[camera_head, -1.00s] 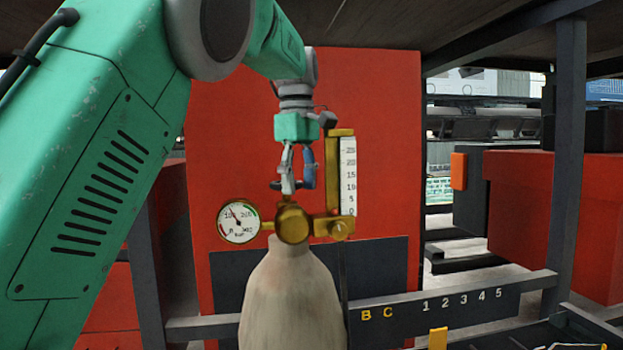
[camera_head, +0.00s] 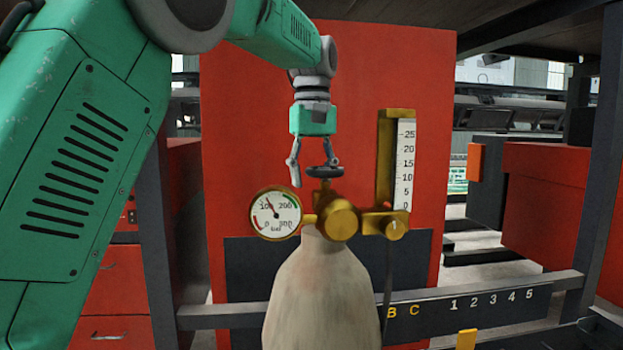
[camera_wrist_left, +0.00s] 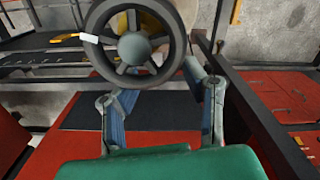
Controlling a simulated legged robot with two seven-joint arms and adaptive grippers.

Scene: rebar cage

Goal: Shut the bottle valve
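The pale bottle (camera_head: 322,295) stands upright with a brass regulator (camera_head: 337,220) on top. Its dark valve handwheel (camera_head: 325,172) sits on a short brass stem; the spoked wheel also shows large in the left wrist view (camera_wrist_left: 133,73). My left gripper (camera_head: 313,172) is above the bottle with its fingers apart, one left of the wheel and one by its right side. In the left wrist view the fingers (camera_wrist_left: 158,85) are spread, with the wheel's near rim ahead of and partly between them. Contact cannot be told. My right gripper is not in view.
A round pressure gauge (camera_head: 275,213) sits left of the regulator and an upright scale tube (camera_head: 404,165) right of it. A red panel (camera_head: 265,100) stands behind. A dark rail (camera_head: 455,303) marked with letters and numbers crosses behind the bottle.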

